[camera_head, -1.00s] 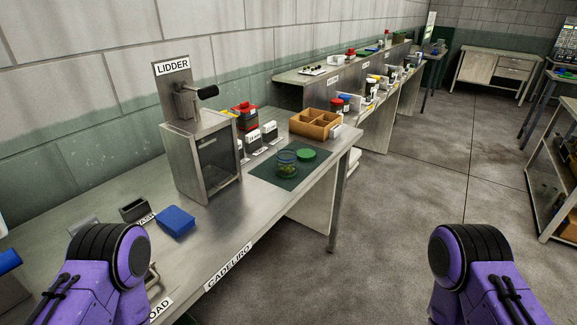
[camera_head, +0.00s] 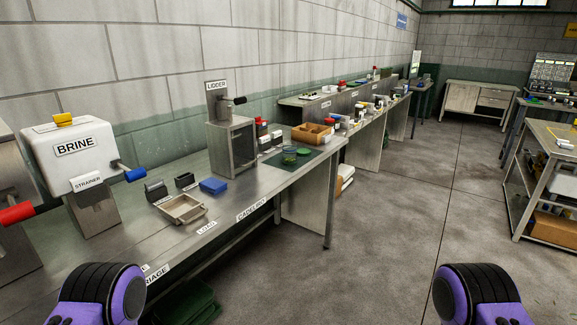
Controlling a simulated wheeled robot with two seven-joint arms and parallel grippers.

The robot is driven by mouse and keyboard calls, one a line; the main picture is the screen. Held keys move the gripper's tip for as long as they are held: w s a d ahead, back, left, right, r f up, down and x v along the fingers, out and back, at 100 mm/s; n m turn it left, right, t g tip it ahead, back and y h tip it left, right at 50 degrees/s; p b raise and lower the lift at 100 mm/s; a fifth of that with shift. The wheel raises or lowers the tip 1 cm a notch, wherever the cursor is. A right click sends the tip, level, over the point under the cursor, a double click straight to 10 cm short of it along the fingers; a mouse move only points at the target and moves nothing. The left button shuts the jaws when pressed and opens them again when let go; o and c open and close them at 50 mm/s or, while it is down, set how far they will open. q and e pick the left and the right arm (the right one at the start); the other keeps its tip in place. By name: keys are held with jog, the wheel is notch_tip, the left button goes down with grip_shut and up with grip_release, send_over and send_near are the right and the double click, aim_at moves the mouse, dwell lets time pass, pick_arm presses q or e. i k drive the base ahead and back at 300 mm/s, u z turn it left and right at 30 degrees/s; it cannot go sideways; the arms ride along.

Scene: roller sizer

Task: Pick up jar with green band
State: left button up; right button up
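A small glass jar (camera_head: 289,158) with green on it stands upright on a dark green mat (camera_head: 283,165) at the far end of the metal bench. It is too small here to tell a green band from green contents. A round green lid (camera_head: 304,152) lies on the mat beside it, to the right. Only purple and black links of my two arms show at the bottom left and bottom right. Neither gripper is in view, and the jar is well ahead of both arms.
A blue block (camera_head: 213,186), a metal tray (camera_head: 182,209) and the brine machine (camera_head: 82,150) are nearer on the bench. Floor right of the bench is clear.

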aim_at(290, 149)
jog(key=z, duration=0.65)
jog(key=i, duration=0.65)
jog(key=z, duration=0.9)
jog(key=i, duration=0.85)
jog(key=u, duration=0.45)
jog(key=i, duration=0.8)
jog(key=u, duration=0.7)
